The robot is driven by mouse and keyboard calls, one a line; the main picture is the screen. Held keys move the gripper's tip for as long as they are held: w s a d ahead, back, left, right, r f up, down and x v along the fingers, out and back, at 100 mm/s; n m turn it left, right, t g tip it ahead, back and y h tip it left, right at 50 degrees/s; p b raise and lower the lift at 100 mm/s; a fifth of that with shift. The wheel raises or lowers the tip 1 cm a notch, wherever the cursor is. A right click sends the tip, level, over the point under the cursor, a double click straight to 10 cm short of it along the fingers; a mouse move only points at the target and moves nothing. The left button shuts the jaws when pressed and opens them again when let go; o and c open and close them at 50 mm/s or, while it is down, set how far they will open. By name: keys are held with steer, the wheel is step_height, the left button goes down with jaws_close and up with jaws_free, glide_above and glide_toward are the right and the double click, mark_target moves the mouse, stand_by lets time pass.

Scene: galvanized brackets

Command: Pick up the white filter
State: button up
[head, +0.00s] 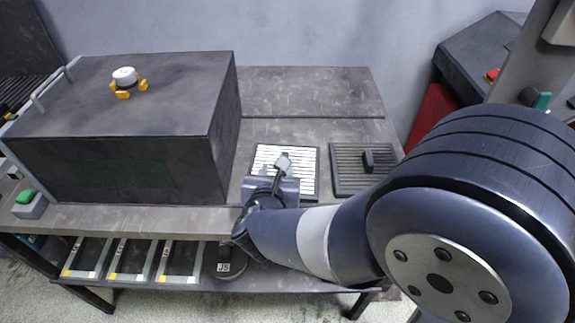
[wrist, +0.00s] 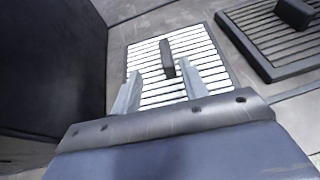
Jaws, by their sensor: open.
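The white filter (head: 309,177) is a flat slatted square in a dark frame, lying on the grey workbench. In the wrist view the white filter (wrist: 200,48) has a dark upright handle (wrist: 167,58) at its middle. My gripper (head: 284,165) is over the filter and hides part of it in the head view. In the wrist view my gripper (wrist: 158,82) is open, with its two grey fingers apart. The handle shows between and beyond the fingertips. I cannot tell whether the fingers touch the filter.
A dark slatted filter (head: 350,180) with a handle lies just right of the white one. Several framed panels (head: 180,260) lie on the lower shelf. The bench behind the filters (head: 310,90) is clear.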

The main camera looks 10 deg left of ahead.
mark_target(305, 160)
steer(key=x, duration=0.5)
steer(key=d+x, duration=0.1)
steer(key=x, duration=0.1)
steer(key=shift+p, duration=0.35)
steer(key=shift+w+a+f, duration=0.15)
steer(key=shift+w+f, duration=0.1)
steer(key=shift+w, duration=0.35)
jaws_close()
